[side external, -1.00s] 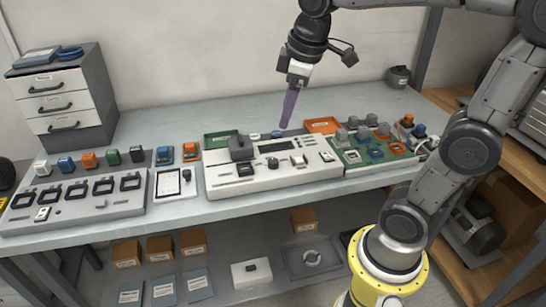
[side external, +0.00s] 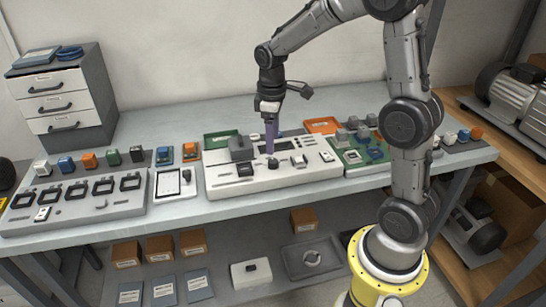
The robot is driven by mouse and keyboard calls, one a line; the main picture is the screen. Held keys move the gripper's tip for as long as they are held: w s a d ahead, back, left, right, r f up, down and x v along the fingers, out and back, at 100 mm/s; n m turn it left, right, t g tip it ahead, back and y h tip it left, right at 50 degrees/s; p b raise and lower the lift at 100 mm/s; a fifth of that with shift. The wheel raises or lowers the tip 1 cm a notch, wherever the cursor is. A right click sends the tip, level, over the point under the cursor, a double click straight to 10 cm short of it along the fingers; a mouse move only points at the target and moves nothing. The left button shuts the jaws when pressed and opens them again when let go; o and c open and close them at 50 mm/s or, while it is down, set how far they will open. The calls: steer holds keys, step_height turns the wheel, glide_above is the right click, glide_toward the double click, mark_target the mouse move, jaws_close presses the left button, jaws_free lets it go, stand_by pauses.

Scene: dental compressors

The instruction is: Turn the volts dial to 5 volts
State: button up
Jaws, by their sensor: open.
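A white test panel (side external: 225,186) lies on the bench in the middle of the side external view. The labels are too small to read, so I cannot tell which is the volts dial. My gripper (side external: 270,151) has purple fingers and points down over the panel, just above the small grey knob. Its jaws are open, seen edge-on. I cannot tell whether the fingertips touch the knob. The fingers hide part of the dark display (side external: 283,145).
A green tray (side external: 220,139) and an orange tray (side external: 322,125) lie behind. A green board (side external: 355,159) with small parts is to the right. The bench behind is mostly clear.

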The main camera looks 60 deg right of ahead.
mark_target(273, 161)
step_height(273, 161, down, 7)
steer(key=shift+d+r, duration=0.1)
steer(key=shift+d, duration=0.05)
jaws_close()
stand_by(0.5)
